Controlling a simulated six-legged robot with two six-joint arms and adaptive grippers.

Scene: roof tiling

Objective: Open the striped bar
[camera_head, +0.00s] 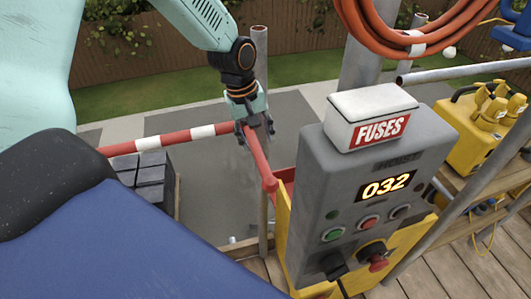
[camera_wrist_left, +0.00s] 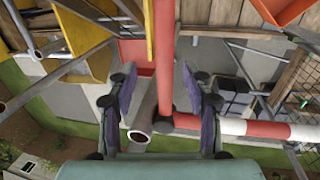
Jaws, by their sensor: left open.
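The red-and-white striped bar (camera_head: 178,138) runs level from the left to my left gripper in the head view. In the left wrist view the striped bar (camera_wrist_left: 234,126) comes in from the right and meets a plain red length (camera_wrist_left: 164,55). My left gripper (camera_head: 257,128) is open at this corner. In the left wrist view the fingers of my left gripper (camera_wrist_left: 163,100) stand on either side of the red length, with gaps showing. Part of the corner is hidden by the gripper in the head view. My right gripper is not in view.
A grey control box (camera_head: 345,195) reading 032 stands right of the bar, with a fuses box (camera_head: 372,115) on top. A steel post (camera_head: 260,50) rises behind my gripper. Dark tile stacks (camera_head: 150,185) lie below the bar. A yellow case (camera_head: 470,125) sits at right.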

